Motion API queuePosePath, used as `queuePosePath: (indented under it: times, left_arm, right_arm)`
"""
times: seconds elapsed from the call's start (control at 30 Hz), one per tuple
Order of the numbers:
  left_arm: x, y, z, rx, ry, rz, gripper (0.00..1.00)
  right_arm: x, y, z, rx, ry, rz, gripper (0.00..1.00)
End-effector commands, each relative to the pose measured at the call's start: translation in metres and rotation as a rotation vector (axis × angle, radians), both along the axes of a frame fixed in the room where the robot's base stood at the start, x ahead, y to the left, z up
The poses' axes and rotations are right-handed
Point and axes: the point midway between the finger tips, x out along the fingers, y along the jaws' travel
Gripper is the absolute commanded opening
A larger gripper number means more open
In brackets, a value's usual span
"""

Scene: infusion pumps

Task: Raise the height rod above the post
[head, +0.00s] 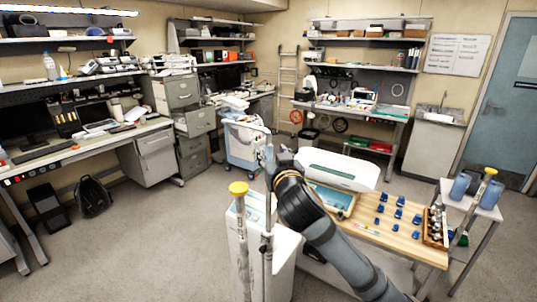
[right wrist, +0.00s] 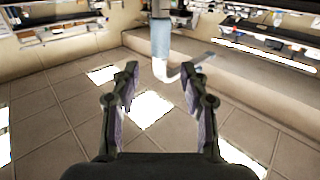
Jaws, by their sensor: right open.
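A slim metal post (head: 266,262) stands in the lower middle of the head view. A pale blue and white upright piece (right wrist: 161,42) with a curved white hook (right wrist: 183,72) shows just beyond the fingertips. Contact cannot be told. My left gripper is not in view.
A yellow-capped pole (head: 240,215) stands just left of the post. A white cabinet (head: 283,262) is close behind. A wooden table (head: 385,236) with blue parts and a white-lidded machine (head: 338,169) lies to the right. The floor at left (head: 130,240) is mostly clear.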

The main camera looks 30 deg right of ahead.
Motion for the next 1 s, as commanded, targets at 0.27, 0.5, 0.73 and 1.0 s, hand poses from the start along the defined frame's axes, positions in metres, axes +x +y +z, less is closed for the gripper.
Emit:
queuePosePath:
  times: [0.27, 0.5, 0.73, 1.0]
  left_arm:
    - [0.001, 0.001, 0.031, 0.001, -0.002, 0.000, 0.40]
    - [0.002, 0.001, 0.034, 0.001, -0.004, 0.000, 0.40]
    - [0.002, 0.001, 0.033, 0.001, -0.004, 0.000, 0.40]
    - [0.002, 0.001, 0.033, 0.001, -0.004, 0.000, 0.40]
  right_arm:
    - [0.046, -0.019, 0.008, 0.001, -0.002, 0.000, 0.45]
    - [0.057, -0.023, 0.005, -0.002, -0.002, 0.001, 0.45]
    - [0.057, -0.023, 0.005, -0.002, -0.002, 0.001, 0.38]
    - [0.057, -0.023, 0.005, -0.002, -0.002, 0.001, 0.02]
